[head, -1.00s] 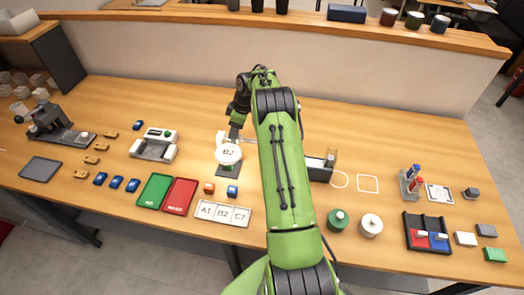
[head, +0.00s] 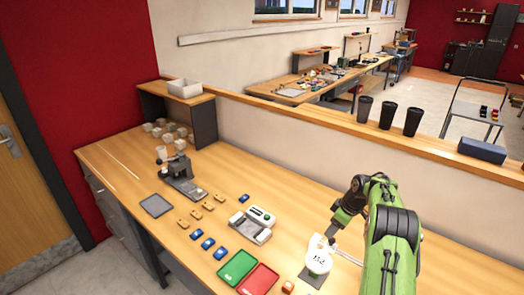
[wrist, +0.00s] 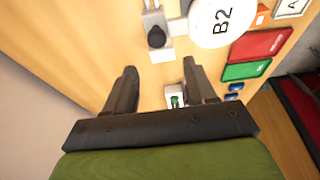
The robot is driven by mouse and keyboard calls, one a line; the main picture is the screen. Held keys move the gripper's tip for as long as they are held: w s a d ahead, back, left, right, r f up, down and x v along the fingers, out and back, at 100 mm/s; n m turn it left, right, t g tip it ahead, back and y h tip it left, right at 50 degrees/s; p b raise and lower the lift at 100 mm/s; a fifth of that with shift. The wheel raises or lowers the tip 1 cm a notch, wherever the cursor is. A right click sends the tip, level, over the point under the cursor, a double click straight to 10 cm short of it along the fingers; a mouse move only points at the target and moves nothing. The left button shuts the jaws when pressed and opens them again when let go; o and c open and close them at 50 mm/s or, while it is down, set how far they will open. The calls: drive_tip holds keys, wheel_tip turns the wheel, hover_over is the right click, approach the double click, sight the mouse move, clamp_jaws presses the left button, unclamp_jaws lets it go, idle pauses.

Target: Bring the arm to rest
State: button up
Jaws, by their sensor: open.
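My gripper (wrist: 160,85) is open, its two dark fingers spread apart with nothing held between them in the wrist view. My green arm (head: 395,240) reaches over the bench from the lower right in the head view and bends down at the wrist. The gripper hangs close behind a round white disc marked B2 (head: 318,258), which also shows at the top of the wrist view (wrist: 222,18). The fingers are hard to make out in the head view. I cannot tell how high they are above the bench.
The wooden bench (head: 125,160) holds a green tray (head: 237,267), a red tray (head: 258,280), a white-and-grey device with a green button (head: 252,226) and a dark press-like device (head: 180,178). Several small blue and tan blocks lie between. A raised ledge (head: 300,108) runs behind.

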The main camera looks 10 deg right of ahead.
drive_tip(key=s+a+r+m, duration=0.2)
drive_tip(key=a+r, duration=0.5)
drive_tip(key=r, duration=0.5)
drive_tip(key=s+a+r+m+t+h, duration=0.1)
drive_tip(key=s+a+r+m, duration=0.1)
drive_tip(key=s+a+r, duration=0.85)
drive_tip(key=s+a+f+m+t, duration=0.1)
drive_tip(key=s+a, duration=0.2)
drive_tip(key=s, duration=0.8)
drive_tip(key=s+a+f+m+t+h+b, duration=0.1)
drive_tip(key=s+a+m, duration=0.1)
drive_tip(key=s, duration=0.9)
drive_tip(key=shift+a+m, duration=0.3)
drive_tip(key=shift+a, duration=0.25)
drive_tip(key=shift+s, duration=0.1)
drive_tip(key=shift+c, duration=0.6)
